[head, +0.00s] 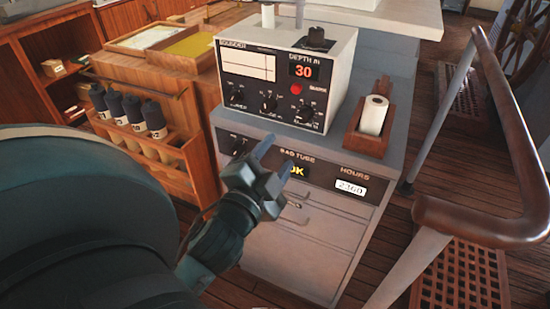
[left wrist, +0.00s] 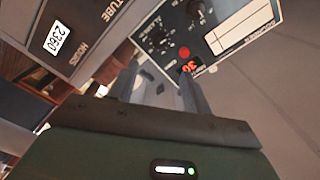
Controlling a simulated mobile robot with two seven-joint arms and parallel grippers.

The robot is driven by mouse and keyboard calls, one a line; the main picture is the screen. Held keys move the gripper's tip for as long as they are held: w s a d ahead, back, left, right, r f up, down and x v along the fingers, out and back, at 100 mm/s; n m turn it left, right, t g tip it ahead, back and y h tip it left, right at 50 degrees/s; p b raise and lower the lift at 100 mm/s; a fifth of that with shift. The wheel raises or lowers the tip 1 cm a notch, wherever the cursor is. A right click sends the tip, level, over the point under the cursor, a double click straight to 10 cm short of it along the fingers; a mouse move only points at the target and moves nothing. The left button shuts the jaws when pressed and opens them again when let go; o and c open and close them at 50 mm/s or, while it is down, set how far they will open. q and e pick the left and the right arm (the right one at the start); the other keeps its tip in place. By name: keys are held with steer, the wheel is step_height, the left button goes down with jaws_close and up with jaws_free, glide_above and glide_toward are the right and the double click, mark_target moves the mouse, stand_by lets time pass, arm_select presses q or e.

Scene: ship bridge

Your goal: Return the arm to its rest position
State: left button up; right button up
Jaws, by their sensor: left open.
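My left gripper (head: 281,157) is in front of the grey cabinet (head: 300,245), near its upper front panel, with its two fingers apart and nothing between them. In the left wrist view the fingers of the left gripper (left wrist: 158,88) point toward the echo sounder (left wrist: 205,35). The echo sounder (head: 283,80) stands on the cabinet top and its depth display reads 30. The cabinet panel has an hours counter (head: 351,187) reading 2360. My left arm (head: 80,220) fills the lower left of the head view. My right gripper is not in view.
A wooden rack (head: 150,152) holds several dark-capped cylinders at left. A brown handrail (head: 515,150) runs along the right. Wooden floor shows between the cabinet and the rail.

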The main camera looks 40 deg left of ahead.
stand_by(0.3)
arm_select(q)
steer(key=s+d+f+n+g+h, duration=0.1)
steer(key=d+f, duration=0.3)
steer(key=f, duration=0.4)
steer(key=s+d+f+n+g+h+p, duration=0.1)
steer(key=s+d+f+n+g+h, duration=0.1)
steer(key=f, duration=0.6)
steer(key=s+d+f+n+g+h, duration=0.2)
steer(key=s+d+f+g+h, duration=0.1)
steer(key=d+f, duration=0.4)
steer(key=shift+s+f+g+h+p, duration=0.35)
steer(key=shift+f+h, duration=0.25)
steer(key=shift+h, duration=0.3)
steer(key=shift+s, duration=0.1)
